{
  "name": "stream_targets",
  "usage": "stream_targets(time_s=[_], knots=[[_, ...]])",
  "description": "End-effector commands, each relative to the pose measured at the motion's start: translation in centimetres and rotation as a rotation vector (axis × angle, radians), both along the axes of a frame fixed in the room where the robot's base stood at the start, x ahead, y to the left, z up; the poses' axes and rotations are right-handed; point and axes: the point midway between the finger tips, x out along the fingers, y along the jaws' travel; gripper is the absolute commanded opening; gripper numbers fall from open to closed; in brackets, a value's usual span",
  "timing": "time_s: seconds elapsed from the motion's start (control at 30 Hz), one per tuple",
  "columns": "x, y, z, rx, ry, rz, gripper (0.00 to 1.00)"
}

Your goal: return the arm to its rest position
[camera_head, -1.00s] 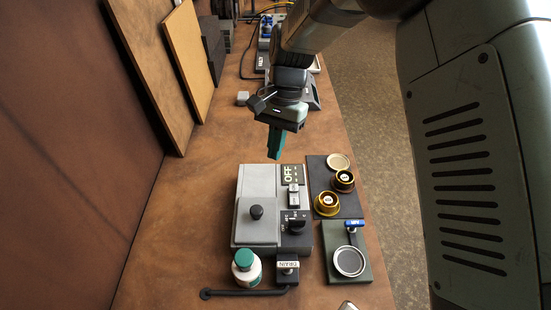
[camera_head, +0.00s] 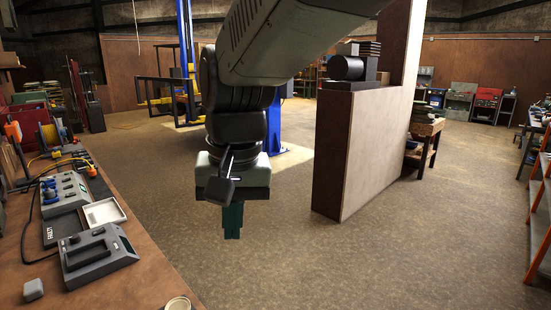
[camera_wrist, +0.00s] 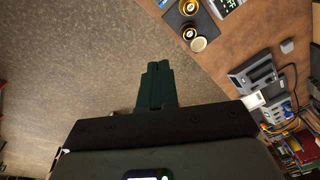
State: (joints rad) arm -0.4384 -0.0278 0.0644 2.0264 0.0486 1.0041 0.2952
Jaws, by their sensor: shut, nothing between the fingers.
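My gripper (camera_head: 232,222) hangs fingers down over the open floor in the head view, to the right of the workbench (camera_head: 150,262). Its green fingers are shut together with nothing between them. In the wrist view the closed fingers (camera_wrist: 156,84) point toward the bare floor, with the bench's edge to their right.
The bench holds a grey device (camera_head: 95,255), a white tray (camera_head: 104,212) and a blue-knobbed box (camera_head: 63,192). A brown partition (camera_head: 362,150) stands right of my arm. A blue lift post (camera_head: 272,125) stands behind. Floor between bench and partition is clear.

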Motion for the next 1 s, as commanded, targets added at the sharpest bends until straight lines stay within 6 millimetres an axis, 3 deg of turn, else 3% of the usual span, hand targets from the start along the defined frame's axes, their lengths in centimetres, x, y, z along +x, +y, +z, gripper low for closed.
stream_targets(time_s=[0.03,0.2,0.4,0.6,1.0], knots=[[-0.8,-2.8,1.3,0.007,-0.048,-0.025,0.0],[-4.4,-10.2,3.4,0.004,-0.183,-0.084,0.0],[-9.0,-15.8,3.6,-0.025,-0.315,-0.141,0.0],[-11.3,-17.8,3.0,-0.046,-0.375,-0.163,0.0],[-11.5,-17.9,3.0,-0.048,-0.381,-0.164,0.0]])
